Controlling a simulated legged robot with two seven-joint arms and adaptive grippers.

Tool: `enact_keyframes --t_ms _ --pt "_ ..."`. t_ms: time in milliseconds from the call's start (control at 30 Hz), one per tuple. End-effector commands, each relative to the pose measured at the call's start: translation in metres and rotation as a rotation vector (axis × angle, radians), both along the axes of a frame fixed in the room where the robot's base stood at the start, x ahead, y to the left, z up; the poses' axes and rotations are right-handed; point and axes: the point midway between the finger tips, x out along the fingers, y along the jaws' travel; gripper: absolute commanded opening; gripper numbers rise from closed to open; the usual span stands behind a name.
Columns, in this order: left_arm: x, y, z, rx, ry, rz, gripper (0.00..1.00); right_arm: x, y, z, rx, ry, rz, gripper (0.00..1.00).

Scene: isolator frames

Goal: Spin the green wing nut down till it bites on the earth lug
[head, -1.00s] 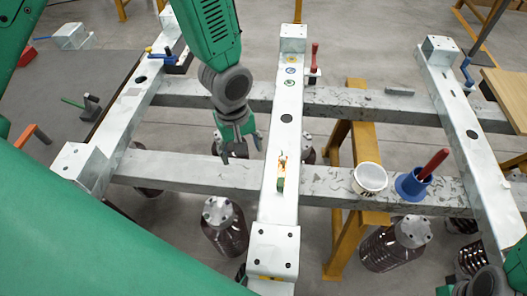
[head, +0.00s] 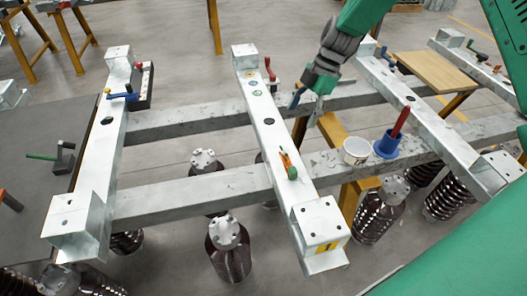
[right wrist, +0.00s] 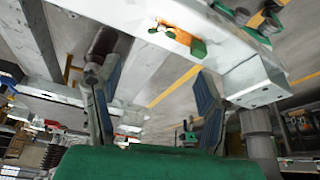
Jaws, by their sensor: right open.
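The green wing nut (head: 292,172) is small on the middle pale metal beam, close against an orange piece (head: 285,157) that may be the earth lug. In the right wrist view the green wing nut (right wrist: 198,48) shows beside the orange piece (right wrist: 178,35) on the beam's face. I cannot tell whether nut and lug touch. My right gripper (head: 305,112) is open and empty, to the right of the middle beam and farther back than the nut. Its two spread fingers frame the right wrist view (right wrist: 150,85), below the nut in that picture. My left gripper is not in view.
A white cup (head: 356,151) and a blue holder (head: 387,146) with a red-handled tool stand on the near crossbeam, right of the middle beam. A red-handled tool (head: 270,70) stands by the middle beam's far end.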

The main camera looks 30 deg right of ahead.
Motion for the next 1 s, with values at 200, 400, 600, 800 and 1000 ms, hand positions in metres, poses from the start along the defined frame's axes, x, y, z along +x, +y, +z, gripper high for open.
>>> enact_keyframes --t_ms 200,400,600,800,1000 --pt "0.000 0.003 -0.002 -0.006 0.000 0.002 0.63 -0.003 0.022 -0.041 -0.007 0.008 0.002 0.63" --pt "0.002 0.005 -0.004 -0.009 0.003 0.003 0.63 -0.002 0.043 -0.078 -0.014 0.005 0.002 0.63" --pt "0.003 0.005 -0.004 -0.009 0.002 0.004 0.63 -0.002 0.052 -0.104 -0.012 0.004 0.001 0.63" --pt "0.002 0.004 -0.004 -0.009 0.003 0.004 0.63 -0.002 0.052 -0.114 -0.007 0.002 -0.001 0.63" --pt "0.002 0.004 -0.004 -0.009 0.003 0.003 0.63 -0.002 0.052 -0.114 -0.008 0.002 -0.001 0.63"
